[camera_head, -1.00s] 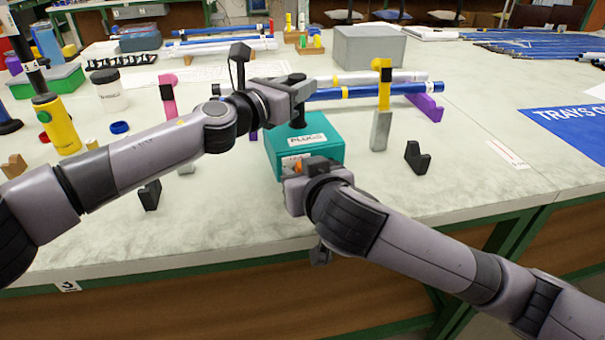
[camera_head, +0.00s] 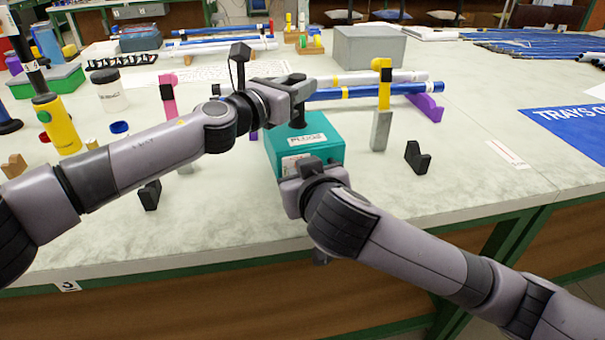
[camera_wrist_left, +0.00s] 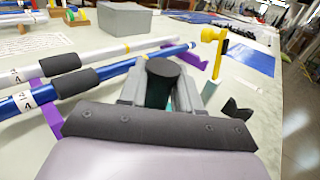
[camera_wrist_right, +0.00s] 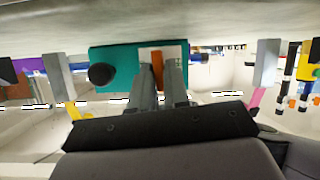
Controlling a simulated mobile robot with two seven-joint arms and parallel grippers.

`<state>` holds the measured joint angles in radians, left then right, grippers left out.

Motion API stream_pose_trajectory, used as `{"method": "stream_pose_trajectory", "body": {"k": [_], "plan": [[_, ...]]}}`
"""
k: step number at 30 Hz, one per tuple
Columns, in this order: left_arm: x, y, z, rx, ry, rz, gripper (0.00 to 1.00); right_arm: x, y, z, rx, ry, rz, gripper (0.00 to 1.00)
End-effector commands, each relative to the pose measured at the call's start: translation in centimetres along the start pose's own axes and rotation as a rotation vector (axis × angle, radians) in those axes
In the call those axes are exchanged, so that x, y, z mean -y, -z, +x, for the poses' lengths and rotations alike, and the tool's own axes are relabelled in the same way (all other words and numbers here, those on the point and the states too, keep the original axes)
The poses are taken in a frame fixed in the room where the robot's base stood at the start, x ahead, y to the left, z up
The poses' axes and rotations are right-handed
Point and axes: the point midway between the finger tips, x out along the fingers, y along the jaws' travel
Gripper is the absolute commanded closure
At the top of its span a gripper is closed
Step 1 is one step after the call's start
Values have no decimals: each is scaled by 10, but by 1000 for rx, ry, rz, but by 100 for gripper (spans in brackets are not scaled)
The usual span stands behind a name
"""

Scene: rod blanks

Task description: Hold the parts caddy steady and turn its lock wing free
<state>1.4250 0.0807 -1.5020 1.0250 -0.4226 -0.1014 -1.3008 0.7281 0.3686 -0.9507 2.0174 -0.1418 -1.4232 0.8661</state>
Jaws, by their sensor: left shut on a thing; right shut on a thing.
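The parts caddy is a teal box (camera_head: 328,152) labelled PLUGS, upright near the table's front edge. Its black knob post (camera_head: 297,118) rises from the top. My left gripper (camera_head: 298,88) is shut on this post; the round knob top (camera_wrist_left: 163,67) sits between its fingers in the left wrist view. My right gripper (camera_head: 298,175) is at the caddy's front face. In the right wrist view, its fingers are shut on the orange lock wing (camera_wrist_right: 158,66), in front of a pale plate on the teal face (camera_wrist_right: 120,58). The head view hides the wing behind the gripper.
Blue and white rods (camera_head: 375,91) lie behind the caddy on purple supports (camera_head: 427,106). A yellow-topped post (camera_head: 382,110) and a black V-block (camera_head: 417,158) stand to the right. Another black block (camera_head: 150,195) stands left. Front-right table surface is clear.

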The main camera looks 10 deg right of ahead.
Motion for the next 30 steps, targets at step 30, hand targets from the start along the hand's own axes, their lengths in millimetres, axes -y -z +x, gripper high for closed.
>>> {"method": "stream_pose_trajectory", "body": {"k": [30], "plan": [[0,-1,0,2,0,0,100,7,-3,1,2,-253,-614,100]]}}
